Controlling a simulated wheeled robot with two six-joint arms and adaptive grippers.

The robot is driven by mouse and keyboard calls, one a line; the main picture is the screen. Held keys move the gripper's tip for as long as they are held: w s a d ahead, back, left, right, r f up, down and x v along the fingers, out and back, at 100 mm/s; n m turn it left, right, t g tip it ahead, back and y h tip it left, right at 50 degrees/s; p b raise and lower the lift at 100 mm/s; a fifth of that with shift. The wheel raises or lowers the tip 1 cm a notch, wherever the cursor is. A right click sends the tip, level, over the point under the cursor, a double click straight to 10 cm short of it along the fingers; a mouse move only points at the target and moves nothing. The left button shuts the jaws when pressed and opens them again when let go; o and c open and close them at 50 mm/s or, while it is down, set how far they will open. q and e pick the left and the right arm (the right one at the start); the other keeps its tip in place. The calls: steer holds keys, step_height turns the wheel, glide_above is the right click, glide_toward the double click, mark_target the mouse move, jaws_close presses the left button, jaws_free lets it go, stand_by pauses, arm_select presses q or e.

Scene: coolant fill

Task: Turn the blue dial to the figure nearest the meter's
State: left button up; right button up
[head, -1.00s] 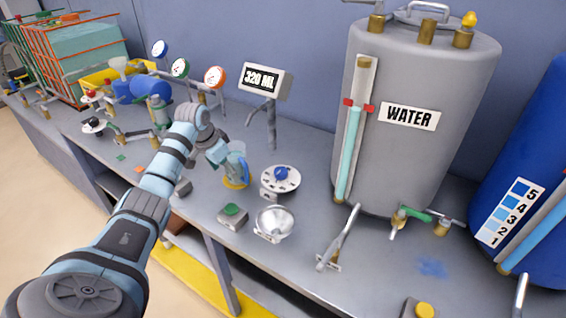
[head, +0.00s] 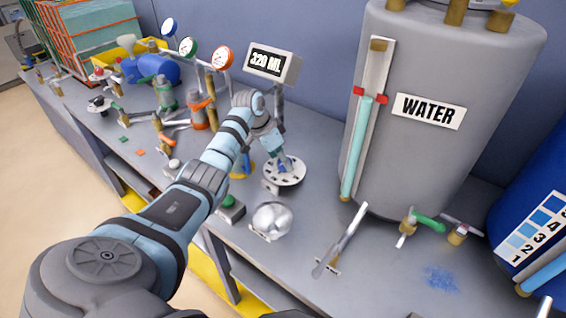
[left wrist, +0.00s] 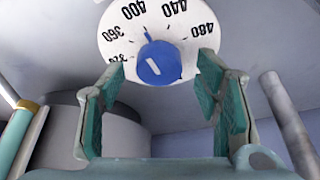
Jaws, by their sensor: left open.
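The meter (head: 272,64) stands on a post and reads 320 ML. The dial's white plate (head: 290,181) lies below it on the bench; its blue knob (left wrist: 158,64) shows in the left wrist view. Figures 360, 400, 440 and 480 are legible; another figure at left is partly behind a finger. My left gripper (head: 284,164) is over the dial. In the left wrist view its open fingers (left wrist: 162,82) stand either side of the knob, apart from it. My right gripper is not in view.
A green button box (head: 230,208) and a shiny metal bowl (head: 272,219) stand in front of the dial.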

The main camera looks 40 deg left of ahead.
arm_select(q)
steer(key=shift+w+d+f, duration=0.1)
steer(key=shift+w+f, duration=0.2)
steer(key=shift+f, duration=0.3)
steer(key=shift+s, duration=0.1)
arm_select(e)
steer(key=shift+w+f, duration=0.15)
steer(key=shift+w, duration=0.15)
arm_select(q)
steer(key=shift+s+r, duration=0.1)
steer(key=shift+r, duration=0.05)
